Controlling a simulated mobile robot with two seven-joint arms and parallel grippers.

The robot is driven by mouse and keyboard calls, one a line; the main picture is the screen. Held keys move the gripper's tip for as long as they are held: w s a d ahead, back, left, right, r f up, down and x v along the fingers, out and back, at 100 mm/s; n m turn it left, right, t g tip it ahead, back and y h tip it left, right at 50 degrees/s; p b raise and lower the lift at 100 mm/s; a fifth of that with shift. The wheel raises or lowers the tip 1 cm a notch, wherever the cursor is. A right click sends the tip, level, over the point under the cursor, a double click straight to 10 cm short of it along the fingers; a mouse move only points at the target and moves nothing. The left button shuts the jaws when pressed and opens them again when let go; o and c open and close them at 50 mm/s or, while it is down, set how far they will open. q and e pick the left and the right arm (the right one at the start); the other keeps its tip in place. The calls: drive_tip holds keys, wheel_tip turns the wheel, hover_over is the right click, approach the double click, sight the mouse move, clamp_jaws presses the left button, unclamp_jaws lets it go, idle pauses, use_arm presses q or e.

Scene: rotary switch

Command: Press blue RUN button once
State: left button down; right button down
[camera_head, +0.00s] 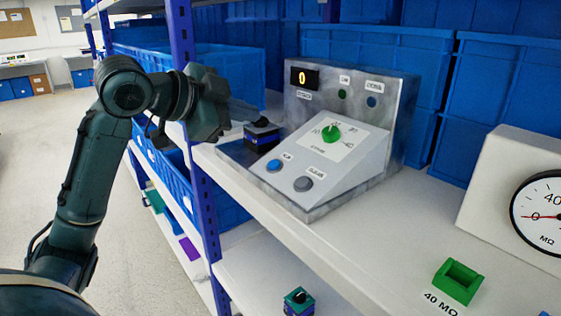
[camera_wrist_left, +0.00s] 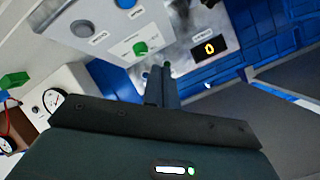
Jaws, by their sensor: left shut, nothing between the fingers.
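The blue button (camera_head: 274,165) sits on the lower left of the sloped face of a grey metal control box, with a small label beside it. It also shows at the top edge of the left wrist view (camera_wrist_left: 126,3). A grey button (camera_head: 303,183) is to its right, and a green rotary knob (camera_head: 331,133) is above on a white dial plate. A display (camera_head: 304,78) reads 0. My left gripper (camera_head: 262,119) is shut and empty, above and behind the blue button, apart from it. Its closed fingers (camera_wrist_left: 160,78) show in the left wrist view. My right gripper is out of view.
A small black-and-blue block (camera_head: 261,137) stands at the box's left, just below my left fingers. A white meter (camera_head: 540,215) and green holder (camera_head: 458,282) are at the right. Blue bins (camera_head: 370,70) line the back. A blue shelf post (camera_head: 200,200) rises at the left.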

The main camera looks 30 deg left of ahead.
sight(274, 165)
use_arm(q)
drive_tip(key=shift+s, duration=0.15)
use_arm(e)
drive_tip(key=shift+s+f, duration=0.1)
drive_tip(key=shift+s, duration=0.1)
